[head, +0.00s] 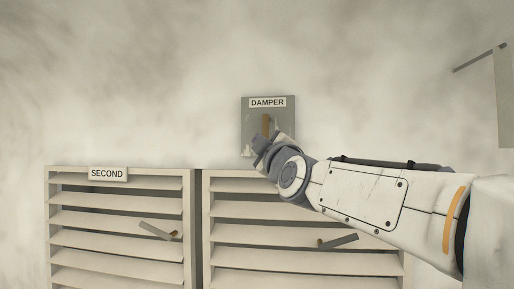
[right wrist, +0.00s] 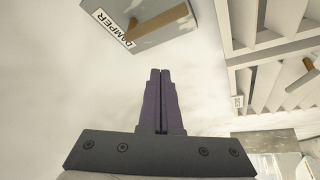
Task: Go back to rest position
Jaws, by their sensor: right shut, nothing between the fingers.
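My right arm reaches in from the right in the head view, and its gripper (head: 262,146) is in front of the lower part of the damper plate. In the right wrist view the right gripper (right wrist: 160,72) has its two fingers together with nothing between them. My left gripper does not show.
Two louvred shutters stand below the damper: the left one (head: 115,214), labelled SECOND, and the right one (head: 225,216), partly behind my arm. Each has a slanted handle, the left (head: 157,231) and the right (head: 338,241). A bracket-like piece (head: 480,57) is at upper right.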

